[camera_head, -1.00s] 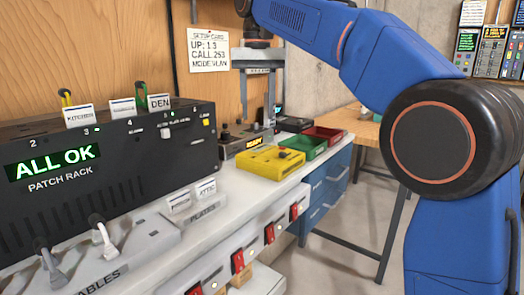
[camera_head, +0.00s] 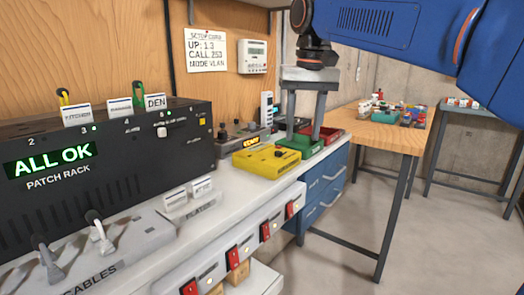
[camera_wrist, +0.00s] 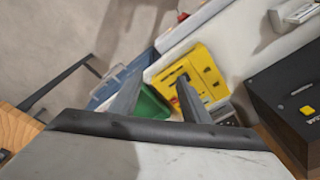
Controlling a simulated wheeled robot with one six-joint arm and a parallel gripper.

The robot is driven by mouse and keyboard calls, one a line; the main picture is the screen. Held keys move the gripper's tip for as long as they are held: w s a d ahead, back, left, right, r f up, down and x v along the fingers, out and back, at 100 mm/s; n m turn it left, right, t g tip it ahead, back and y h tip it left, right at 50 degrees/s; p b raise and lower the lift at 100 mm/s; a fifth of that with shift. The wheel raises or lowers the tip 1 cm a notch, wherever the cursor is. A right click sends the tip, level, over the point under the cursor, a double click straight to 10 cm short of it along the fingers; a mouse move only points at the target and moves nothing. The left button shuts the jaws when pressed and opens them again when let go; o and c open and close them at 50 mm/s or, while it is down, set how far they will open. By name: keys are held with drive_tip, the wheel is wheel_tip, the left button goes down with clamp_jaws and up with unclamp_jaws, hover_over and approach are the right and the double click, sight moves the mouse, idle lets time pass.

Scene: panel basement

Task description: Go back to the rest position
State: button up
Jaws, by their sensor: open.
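My gripper (camera_head: 304,118) hangs from my blue arm at the upper right of the head view, fingers pointing down. Its two fingers are apart with nothing between them. In the head view it stands in front of the green tray (camera_head: 291,144) and the red tray (camera_head: 327,134), partly covering them. In the wrist view the fingers (camera_wrist: 160,100) frame the green tray (camera_wrist: 148,108) and the edge of the yellow box (camera_wrist: 212,74). I cannot tell the exact height of the fingers above the bench.
The black patch rack (camera_head: 120,190) reads ALL OK and carries label cards. The yellow box (camera_head: 268,163) sits on the white bench (camera_head: 225,195). A wooden table (camera_head: 385,135) with small items stands behind. The floor (camera_head: 420,235) at right is clear.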

drive_tip(key=s+d+f+t, duration=0.1)
drive_tip(key=s+d+f, duration=0.5)
drive_tip(key=s+f, duration=0.2)
drive_tip(key=s+d+f+t, duration=0.1)
drive_tip(key=s+d+f, duration=0.5)
drive_tip(key=f, duration=0.6)
drive_tip(key=s+d+f+m+t, duration=0.1)
drive_tip(key=s+d+f, duration=0.6)
drive_tip(key=s+f, duration=0.3)
drive_tip(key=shift+s+f+t, duration=0.3)
drive_tip(key=shift+s, duration=0.3)
clamp_jaws()
drive_tip(key=shift+a, duration=0.1)
